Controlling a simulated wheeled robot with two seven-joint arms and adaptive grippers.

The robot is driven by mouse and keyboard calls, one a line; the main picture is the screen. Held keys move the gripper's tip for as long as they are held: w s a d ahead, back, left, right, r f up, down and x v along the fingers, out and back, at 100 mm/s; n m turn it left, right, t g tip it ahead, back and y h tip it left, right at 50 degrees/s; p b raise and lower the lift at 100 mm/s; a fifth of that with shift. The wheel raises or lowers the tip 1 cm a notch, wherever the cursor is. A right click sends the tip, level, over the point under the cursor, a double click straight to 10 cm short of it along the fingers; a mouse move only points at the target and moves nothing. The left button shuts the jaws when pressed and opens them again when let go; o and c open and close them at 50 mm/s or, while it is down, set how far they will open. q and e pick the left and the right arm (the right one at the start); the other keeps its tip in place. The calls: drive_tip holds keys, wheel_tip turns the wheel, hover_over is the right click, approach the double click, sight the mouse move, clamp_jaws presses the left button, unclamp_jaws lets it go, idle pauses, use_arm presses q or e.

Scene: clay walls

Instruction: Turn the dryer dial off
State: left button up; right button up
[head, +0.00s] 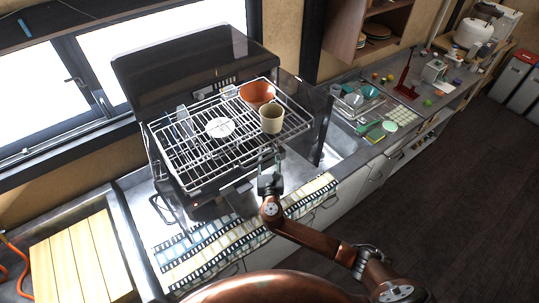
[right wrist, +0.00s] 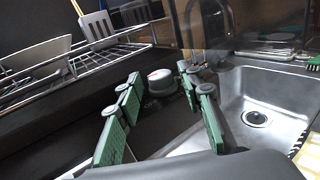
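The dryer (head: 178,60) is a dark dish dryer with its lid raised and a wire rack (head: 190,148) pulled out in front. Its dial (right wrist: 160,80) is a round pale knob with a small reddish mark, on the dark front panel in the right wrist view; faint markings lie beside it. I cannot read the setting. My right gripper (head: 269,172) is at the dryer's front right corner, below the rack. In the right wrist view its green-padded fingers are apart, with the dial beyond and between their tips. Contact with the dial is not clear. The dial is hidden in the head view. My left gripper is not in view.
An orange bowl (head: 257,93), a beige cup (head: 271,119) and a white plate (head: 219,127) are on the rack. A metal sink (right wrist: 262,112) lies to the right. A patterned towel (head: 232,240) covers the counter's front. A wooden slatted board (head: 82,259) is at left.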

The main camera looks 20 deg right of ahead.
drive_tip(key=c, duration=0.8)
drive_tip(key=shift+d, duration=0.15)
drive_tip(key=shift+c, duration=0.3)
drive_tip(key=shift+n+y, duration=0.3)
drive_tip(key=shift+d+n+y, duration=0.15)
drive_tip(key=shift+n+y, duration=0.25)
drive_tip(key=shift+y, duration=0.4)
drive_tip(key=shift+d+f+n+y+b, duration=0.1)
drive_tip(key=shift+n+y+b, duration=0.15)
drive_tip(key=shift+n+y, duration=0.25)
drive_tip(key=shift+d+f+n+y+b, duration=0.1)
drive_tip(key=shift+n+y+b, duration=0.15)
drive_tip(key=shift+y, duration=0.35)
drive_tip(key=n+y+b, duration=0.1)
drive_tip(key=y+b, duration=0.1)
drive_tip(key=n+y+b, duration=0.2)
drive_tip(key=b, duration=0.1)
drive_tip(key=n+g+y+b, duration=0.1)
drive_tip(key=y+b, duration=0.2)
drive_tip(key=shift+d+f+n, duration=0.15)
drive_tip(key=shift+d+n, duration=0.1)
drive_tip(key=shift+d, duration=0.05)
clamp_jaws()
drive_tip(key=shift+w+r+n+g+y+b, duration=0.1)
drive_tip(key=shift+r+n+g+y+b, duration=0.2)
drive_tip(key=shift+b, duration=0.75)
unclamp_jaws()
